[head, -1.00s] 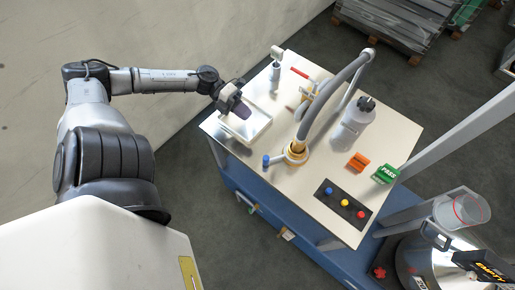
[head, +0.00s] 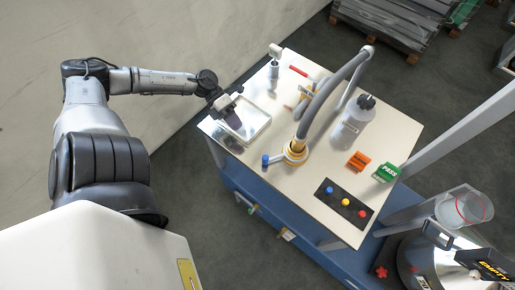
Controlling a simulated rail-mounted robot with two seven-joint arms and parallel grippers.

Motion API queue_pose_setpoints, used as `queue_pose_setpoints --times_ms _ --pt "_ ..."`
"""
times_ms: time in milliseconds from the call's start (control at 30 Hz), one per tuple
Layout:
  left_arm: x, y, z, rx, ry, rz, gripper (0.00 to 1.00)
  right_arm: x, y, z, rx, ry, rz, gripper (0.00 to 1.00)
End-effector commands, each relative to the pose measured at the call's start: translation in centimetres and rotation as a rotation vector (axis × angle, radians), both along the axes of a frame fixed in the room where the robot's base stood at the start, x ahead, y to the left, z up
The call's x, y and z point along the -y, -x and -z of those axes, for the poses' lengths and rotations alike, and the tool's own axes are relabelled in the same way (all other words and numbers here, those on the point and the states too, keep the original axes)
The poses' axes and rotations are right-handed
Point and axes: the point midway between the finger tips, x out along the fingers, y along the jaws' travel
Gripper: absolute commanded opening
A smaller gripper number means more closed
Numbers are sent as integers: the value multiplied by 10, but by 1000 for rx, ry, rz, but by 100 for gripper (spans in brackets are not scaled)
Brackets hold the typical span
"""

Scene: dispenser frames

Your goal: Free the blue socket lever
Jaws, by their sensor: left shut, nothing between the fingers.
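A lever with a blue knob (head: 266,160) sticks out to the left from a yellow ring socket (head: 296,152) on the white table top (head: 310,180). A grey hose with a yellow end (head: 298,144) stands in this socket and arches up to the back right. My left gripper (head: 234,119) is shut and empty, over the left part of a shallow tray (head: 257,130). It is up and to the left of the blue knob, clear of it. My right gripper is out of view.
A grey bottle (head: 353,122), an orange block (head: 358,162) and a green PASS block (head: 386,172) stand right of the hose. A black panel with coloured buttons (head: 343,202) lies at the front. A metal post and a red-handled part stand at the back.

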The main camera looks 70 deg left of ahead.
Motion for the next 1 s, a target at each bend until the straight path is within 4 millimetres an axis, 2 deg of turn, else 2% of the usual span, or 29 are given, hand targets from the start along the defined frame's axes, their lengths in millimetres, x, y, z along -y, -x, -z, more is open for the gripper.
queue_pose_setpoints --times_ms 400,533,733,1000 --pt "63 -24 40 4 2 2 0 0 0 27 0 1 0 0" --pt "80 -29 39 4 1 3 0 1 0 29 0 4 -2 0" --pt "96 -35 39 1 1 2 0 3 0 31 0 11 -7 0" --pt "101 -37 39 0 -1 -1 0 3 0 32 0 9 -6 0"
